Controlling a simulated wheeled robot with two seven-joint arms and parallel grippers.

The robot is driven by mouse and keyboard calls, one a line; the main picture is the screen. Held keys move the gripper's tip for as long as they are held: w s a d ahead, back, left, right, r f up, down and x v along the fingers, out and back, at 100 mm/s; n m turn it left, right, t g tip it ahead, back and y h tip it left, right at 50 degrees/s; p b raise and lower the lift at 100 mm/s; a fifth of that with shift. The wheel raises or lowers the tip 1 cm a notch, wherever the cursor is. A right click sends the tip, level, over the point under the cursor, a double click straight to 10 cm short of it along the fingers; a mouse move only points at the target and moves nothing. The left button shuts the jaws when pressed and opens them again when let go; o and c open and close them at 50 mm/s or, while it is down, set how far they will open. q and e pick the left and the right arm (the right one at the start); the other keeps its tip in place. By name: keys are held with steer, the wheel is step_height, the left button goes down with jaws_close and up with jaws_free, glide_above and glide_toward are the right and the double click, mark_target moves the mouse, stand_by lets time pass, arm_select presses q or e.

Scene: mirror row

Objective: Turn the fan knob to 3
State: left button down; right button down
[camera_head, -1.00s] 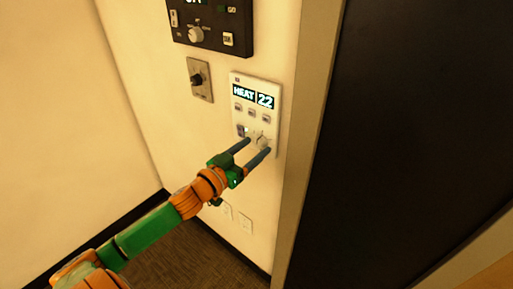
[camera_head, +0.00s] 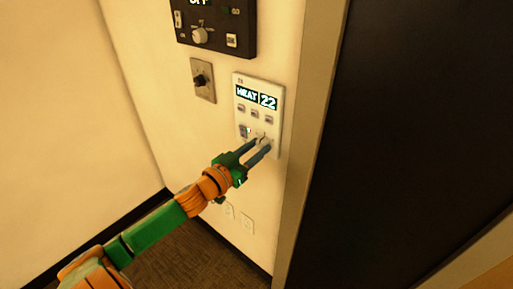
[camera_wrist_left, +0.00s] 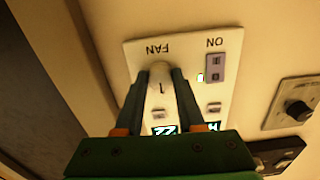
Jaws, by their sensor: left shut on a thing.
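The white fan knob (camera_wrist_left: 160,76) is at the bottom of a white thermostat panel (camera_head: 238,120) on the wall. In the left wrist view the panel appears upside down, with the word FAN beside the knob and a figure 1 close to it. My left gripper (camera_head: 261,144) is shut on the fan knob, one finger on each side of it. In the head view the fingers partly hide the knob. The panel's display (camera_head: 256,96) reads HEAT 22. I cannot tell exactly where the knob points. My right gripper is not in view.
A black control panel (camera_head: 240,47) with a round knob is above. A grey plate with a black knob (camera_head: 201,81) is at the upper left. Wall outlets (camera_head: 246,222) are below. A door frame (camera_head: 310,130) and dark surface stand close on the right.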

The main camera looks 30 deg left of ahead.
arm_select(q)
steer(key=m+p, duration=0.1)
steer(key=m, duration=0.1)
steer(key=shift+r+m, duration=0.15)
steer(key=shift+m, duration=0.25)
steer(key=m+p, duration=0.1)
steer(key=m, duration=0.1)
steer(key=shift+a+m, duration=0.1)
steer(key=shift+m, duration=0.3)
steer(key=m+p, duration=0.1)
steer(key=m, duration=0.2)
steer(key=shift+m+p, duration=0.4)
steer(key=shift+m, duration=1)
steer(key=c, duration=0.5)
jaws_free()
steer(key=shift+s, duration=0.1)
